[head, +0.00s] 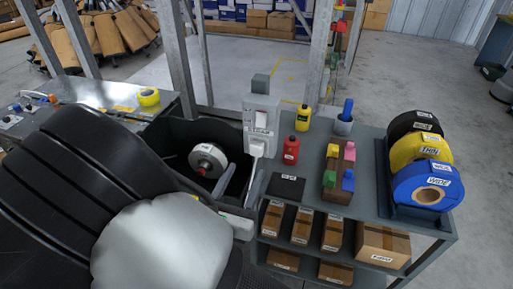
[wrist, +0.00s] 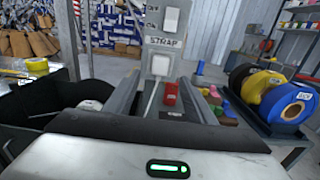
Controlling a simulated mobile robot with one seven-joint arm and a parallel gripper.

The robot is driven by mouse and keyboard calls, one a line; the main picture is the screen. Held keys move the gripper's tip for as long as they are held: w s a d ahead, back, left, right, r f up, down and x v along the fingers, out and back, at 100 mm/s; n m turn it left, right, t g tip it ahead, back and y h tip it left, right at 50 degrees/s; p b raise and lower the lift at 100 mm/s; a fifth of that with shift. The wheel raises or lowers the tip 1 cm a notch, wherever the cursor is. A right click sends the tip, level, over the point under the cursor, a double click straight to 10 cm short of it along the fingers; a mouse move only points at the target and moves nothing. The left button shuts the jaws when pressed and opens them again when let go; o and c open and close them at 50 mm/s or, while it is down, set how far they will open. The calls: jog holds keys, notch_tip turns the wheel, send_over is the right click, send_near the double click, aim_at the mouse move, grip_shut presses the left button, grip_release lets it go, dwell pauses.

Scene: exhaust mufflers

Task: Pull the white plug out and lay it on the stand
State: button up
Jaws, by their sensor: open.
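The white plug (head: 257,148) sits in the grey-white switch box labelled STRAP (head: 262,115). In the wrist view the plug (wrist: 153,88) hangs below the STRAP label, between my fingers. My gripper (head: 246,170) is open, with its fingers reaching up toward the plug. Its fingertips (wrist: 160,82) appear just short of the plug; I cannot tell whether they touch it. The grey stand (head: 385,212) has a flat top and shelves below. A flat black labelled pad (head: 286,188) lies on it, right of my gripper; its label is too small to read.
A red bottle (head: 291,150), a yellow bottle (head: 303,118), a rack of coloured clips (head: 339,172) and large tape rolls (head: 420,158) stand on the stand. My arm covers the lower left.

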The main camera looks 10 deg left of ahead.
jog(key=shift+w+d, duration=0.2)
jog(key=shift+w, duration=1.95)
jog(key=shift+w+d, duration=0.15)
jog(key=shift+w, duration=2)
grip_shut()
jog(key=shift+s, duration=0.15)
send_near(255, 152)
jog(key=w+p, duration=0.1)
jog(key=w, duration=0.2)
jog(key=shift+w+d, duration=0.1)
jog(key=shift+d, duration=0.1)
